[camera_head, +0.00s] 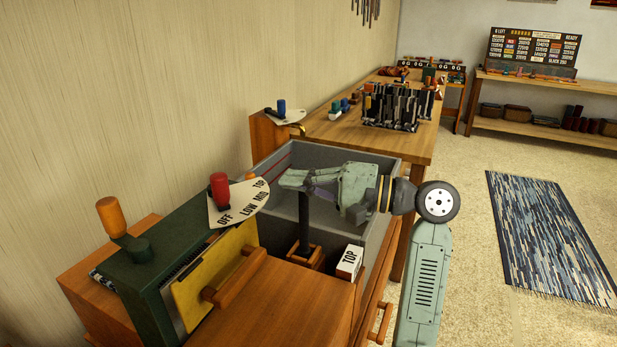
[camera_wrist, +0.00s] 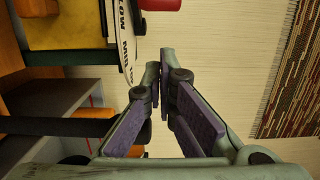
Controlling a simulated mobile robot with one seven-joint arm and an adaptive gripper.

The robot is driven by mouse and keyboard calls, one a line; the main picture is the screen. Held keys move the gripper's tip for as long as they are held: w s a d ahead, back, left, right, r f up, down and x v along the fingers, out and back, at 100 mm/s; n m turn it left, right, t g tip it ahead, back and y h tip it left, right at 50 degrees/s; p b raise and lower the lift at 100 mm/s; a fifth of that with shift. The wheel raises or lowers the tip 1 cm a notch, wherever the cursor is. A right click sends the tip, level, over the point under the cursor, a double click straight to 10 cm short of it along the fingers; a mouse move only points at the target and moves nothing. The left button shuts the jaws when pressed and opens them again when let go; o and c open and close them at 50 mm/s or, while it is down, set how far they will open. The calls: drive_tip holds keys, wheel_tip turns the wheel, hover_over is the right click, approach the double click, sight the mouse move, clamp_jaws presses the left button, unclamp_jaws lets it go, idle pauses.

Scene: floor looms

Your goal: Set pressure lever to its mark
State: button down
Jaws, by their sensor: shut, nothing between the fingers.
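The lever with a red knob (camera_head: 219,188) stands over a pale fan-shaped dial (camera_head: 236,207) marked OFF, LOW, MID and TOP. The knob stands on the left part of the dial; I cannot tell exactly which mark it points at. My gripper (camera_head: 283,180) is shut and empty, right of the dial and apart from the knob. In the wrist view, my gripper's fingertips (camera_wrist: 159,72) meet below the dial's edge (camera_wrist: 124,40), and the red knob (camera_wrist: 160,4) is cut off at the top.
A grey open bin (camera_head: 385,153) lies beneath and behind my gripper. A dark green press body (camera_head: 150,280) with an orange handle (camera_head: 110,215) and a yellow panel (camera_head: 215,275) stand in front. A second dial with a blue knob (camera_head: 281,108) is farther back, beside the wall.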

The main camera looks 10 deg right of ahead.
sight(217, 185)
drive_tip(key=a+p, duration=0.2)
drive_tip(key=a, duration=0.6)
drive_tip(key=shift+w, duration=0.4)
drive_tip(key=shift+s+a+p, duration=0.4)
drive_tip(key=shift+a, duration=0.15)
drive_tip(key=shift+w, duration=0.1)
